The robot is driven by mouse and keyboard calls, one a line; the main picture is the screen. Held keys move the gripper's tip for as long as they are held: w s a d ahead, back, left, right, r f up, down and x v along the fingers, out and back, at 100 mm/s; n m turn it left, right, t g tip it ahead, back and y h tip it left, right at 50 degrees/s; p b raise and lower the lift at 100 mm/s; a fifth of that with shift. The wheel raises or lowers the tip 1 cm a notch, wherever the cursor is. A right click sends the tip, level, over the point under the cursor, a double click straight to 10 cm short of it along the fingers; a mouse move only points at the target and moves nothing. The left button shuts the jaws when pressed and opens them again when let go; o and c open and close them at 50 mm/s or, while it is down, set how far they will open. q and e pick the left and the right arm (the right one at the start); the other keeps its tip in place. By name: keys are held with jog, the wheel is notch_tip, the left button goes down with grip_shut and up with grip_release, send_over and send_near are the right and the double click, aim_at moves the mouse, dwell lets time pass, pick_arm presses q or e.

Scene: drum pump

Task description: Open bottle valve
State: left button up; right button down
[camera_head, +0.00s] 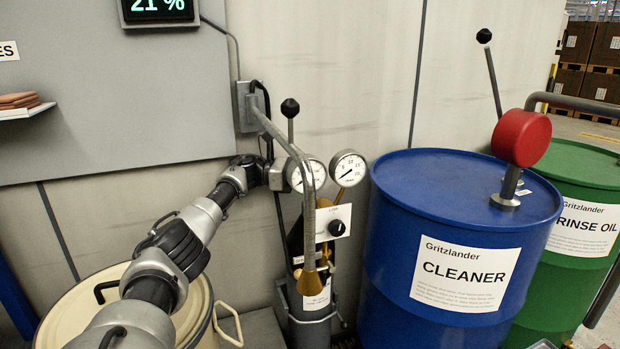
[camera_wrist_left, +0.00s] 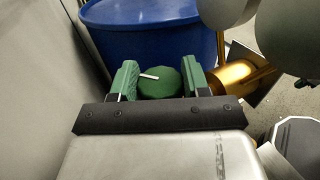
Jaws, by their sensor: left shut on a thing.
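The bottle (camera_head: 310,331) is a dark grey cylinder standing upright left of the blue drum, with brass fittings and two round white gauges (camera_head: 348,168) above it. The bottle valve's round green knob (camera_wrist_left: 160,86), with a white mark on top, shows in the left wrist view. My left gripper's green fingers (camera_wrist_left: 160,68) are on both sides of the knob, shut on it. A brass fitting (camera_wrist_left: 232,76) lies just right of the fingers. In the head view the gripper (camera_head: 276,177) is partly hidden behind the pipe and a gauge. My right gripper is not in view.
A blue CLEANER drum (camera_head: 393,256) and a green RINSE OIL drum (camera_head: 556,278) stand right. A cream drum (camera_head: 208,322) is below my left arm. A wall display (camera_head: 158,8) reads 21 %.

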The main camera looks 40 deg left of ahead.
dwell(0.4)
pick_arm(q)
jog(key=o, duration=0.9)
jog(key=shift+c, duration=0.2)
